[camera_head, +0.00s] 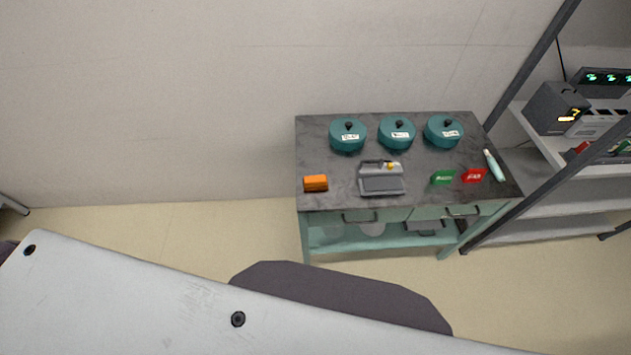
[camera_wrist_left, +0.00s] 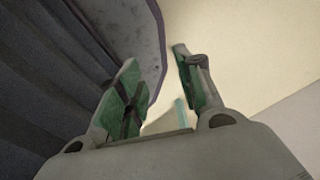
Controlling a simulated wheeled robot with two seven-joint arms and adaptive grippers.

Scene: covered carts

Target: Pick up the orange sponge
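The orange sponge (camera_head: 316,183) lies on the front left corner of the dark tabletop (camera_head: 330,156) in the head view. Nothing is touching it. My left gripper (camera_wrist_left: 160,85) shows in the left wrist view with its two fingers apart and nothing between them. It does not show in the head view, so its distance from the sponge cannot be told; the sponge is not visible in the wrist view. My right gripper is in neither view.
Three teal lidded pots (camera_head: 396,133) stand along the table's back. A grey device (camera_head: 381,178) sits right of the sponge. Green (camera_head: 443,178) and red (camera_head: 474,175) items and a pale bottle (camera_head: 494,166) lie further right. A metal shelf (camera_head: 560,185) stands at right. Open floor (camera_head: 190,235) lies left.

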